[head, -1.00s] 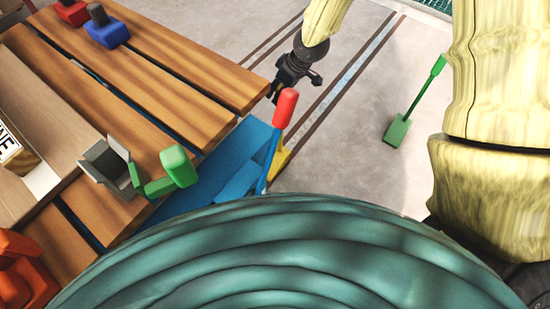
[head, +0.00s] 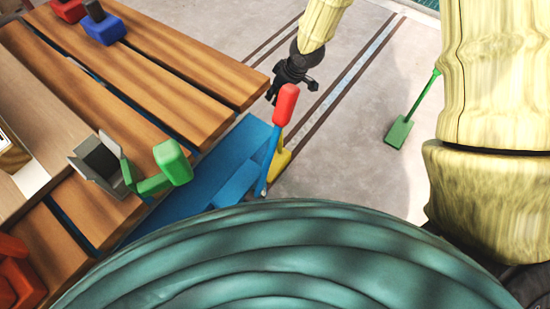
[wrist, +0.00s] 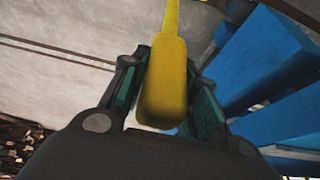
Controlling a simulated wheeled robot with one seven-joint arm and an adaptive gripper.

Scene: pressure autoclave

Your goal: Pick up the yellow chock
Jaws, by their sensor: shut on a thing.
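The yellow chock shows in the head view (head: 281,158) as a small yellow part, mostly hidden behind a red-topped blue lever. In the wrist view, the chock's thick yellow end (wrist: 165,80) lies between my fingers, and a thin stem runs away from it toward the top edge. My gripper (head: 271,97) is beside the red knob in the head view, pointing down. In the wrist view my gripper (wrist: 168,100) is shut on the thick yellow end, with a finger on each side. The chock's far end is out of the wrist view.
The red-topped lever (head: 285,105) stands close to my gripper. Blue structure (head: 228,155) and a wooden slatted table (head: 150,80) with green, blue and red parts lie left. A green paddle-shaped chock (head: 399,132) rests on the open floor to the right.

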